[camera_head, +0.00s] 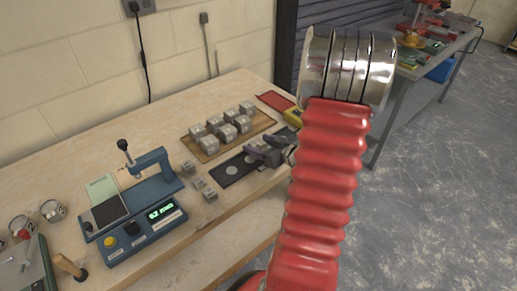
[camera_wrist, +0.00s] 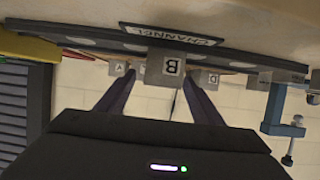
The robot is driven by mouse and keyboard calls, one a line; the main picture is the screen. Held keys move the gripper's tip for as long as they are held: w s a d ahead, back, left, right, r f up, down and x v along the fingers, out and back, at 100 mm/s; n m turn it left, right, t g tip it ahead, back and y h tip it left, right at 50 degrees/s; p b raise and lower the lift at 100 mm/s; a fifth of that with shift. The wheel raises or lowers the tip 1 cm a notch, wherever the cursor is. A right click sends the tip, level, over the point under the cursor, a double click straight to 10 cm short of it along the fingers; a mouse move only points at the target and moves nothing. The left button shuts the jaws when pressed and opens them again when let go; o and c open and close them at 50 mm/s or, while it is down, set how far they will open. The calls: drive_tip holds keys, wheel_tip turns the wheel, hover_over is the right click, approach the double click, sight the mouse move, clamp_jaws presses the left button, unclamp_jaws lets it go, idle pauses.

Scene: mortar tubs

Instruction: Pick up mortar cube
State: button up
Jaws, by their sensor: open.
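Several grey mortar cubes (camera_head: 228,133) stand on a wooden board on the bench. My gripper (camera_head: 268,152) is low over the right end of a dark plate, in front of these cubes. In the wrist view, which looks upside down, my gripper (camera_wrist: 160,82) is open, with one purple finger to each side of a grey cube marked B (camera_wrist: 171,68). I cannot tell whether the fingers touch it. A cube marked A (camera_wrist: 118,68) and one that looks like D (camera_wrist: 209,78) show farther off on either side. In the head view my gripper hides cube B.
The dark plate (camera_head: 231,171) has pale round spots. Smaller loose cubes (camera_head: 199,183) lie to its left, near a blue test device (camera_head: 133,215) with a lit display. A yellow item (camera_head: 293,117) and a red mat (camera_head: 275,101) lie behind my gripper. The bench's front edge is close.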

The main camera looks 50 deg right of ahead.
sight(252, 142)
drive_tip(key=shift+x, duration=2.35)
drive_tip(key=shift+a+f, duration=0.1)
drive_tip(key=shift+a, duration=0.05)
drive_tip(key=shift+c, duration=0.5)
drive_tip(key=c, duration=1.4)
drive_tip(key=shift+o, duration=0.2)
wheel_tip(252, 142, up, 10)
